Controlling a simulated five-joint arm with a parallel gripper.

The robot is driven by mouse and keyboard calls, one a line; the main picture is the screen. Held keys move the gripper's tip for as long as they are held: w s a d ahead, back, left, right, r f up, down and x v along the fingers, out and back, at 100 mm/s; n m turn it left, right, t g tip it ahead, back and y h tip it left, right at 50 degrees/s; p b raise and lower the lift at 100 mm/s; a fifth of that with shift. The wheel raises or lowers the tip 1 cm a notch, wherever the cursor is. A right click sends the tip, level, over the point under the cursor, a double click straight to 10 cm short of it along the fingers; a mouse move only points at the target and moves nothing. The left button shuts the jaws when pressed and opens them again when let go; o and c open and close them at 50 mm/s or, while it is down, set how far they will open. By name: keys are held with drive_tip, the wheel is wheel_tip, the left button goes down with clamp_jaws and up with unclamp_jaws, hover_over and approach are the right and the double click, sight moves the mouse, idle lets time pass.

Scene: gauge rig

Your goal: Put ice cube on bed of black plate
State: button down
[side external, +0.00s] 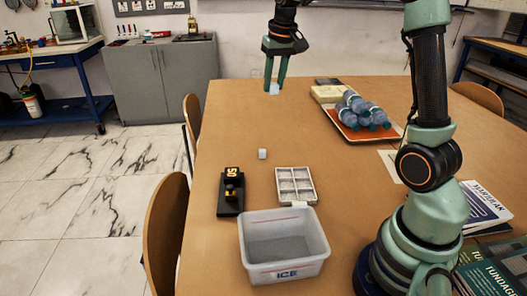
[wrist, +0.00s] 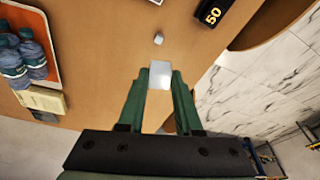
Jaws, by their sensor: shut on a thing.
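My gripper (side external: 275,88) is shut on a pale ice cube (side external: 274,90), held above the far part of the table. In the wrist view the held ice cube (wrist: 159,75) sits between the green fingertips. The black plate (side external: 230,208) lies on the table near its left edge, with a black block marked 50 and a small yellowish part on it. In the wrist view only a corner of it, the 50 block (wrist: 213,14), shows at the top. My gripper is well apart from the plate. Another small pale cube (side external: 262,154) lies on the table beyond the plate; it also shows in the wrist view (wrist: 158,38).
A white compartment tray (side external: 279,188) and a bin labelled ICE (side external: 286,272) stand right of the plate. An orange tray (side external: 342,127) with several bottles and a pale block (side external: 325,94) stand at the back right. The table between my gripper and the loose cube is clear.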

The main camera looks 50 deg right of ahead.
drive_tip(key=m, duration=0.1)
hover_over(298, 149)
drive_tip(key=s+x, duration=0.1)
drive_tip(key=x, duration=0.4)
drive_tip(key=shift+h, duration=0.3)
drive_tip(key=f, duration=1.5)
drive_tip(key=shift+s+a+f, duration=0.2)
drive_tip(key=shift+s+a, duration=0.15)
drive_tip(key=shift+a, duration=0.05)
drive_tip(key=shift+s+a+x, duration=0.1)
drive_tip(key=shift+s+x, duration=0.05)
drive_tip(key=shift+x, duration=0.6)
drive_tip(key=shift+s+a+x, duration=0.1)
drive_tip(key=shift+s+x, duration=0.05)
drive_tip(key=shift+x, duration=0.65)
drive_tip(key=shift+s+a+x, duration=0.1)
drive_tip(key=shift+s+x, duration=0.1)
drive_tip(key=shift+x, duration=0.55)
drive_tip(key=shift+f, duration=0.25)
drive_tip(key=c, duration=0.6)
unclamp_jaws()
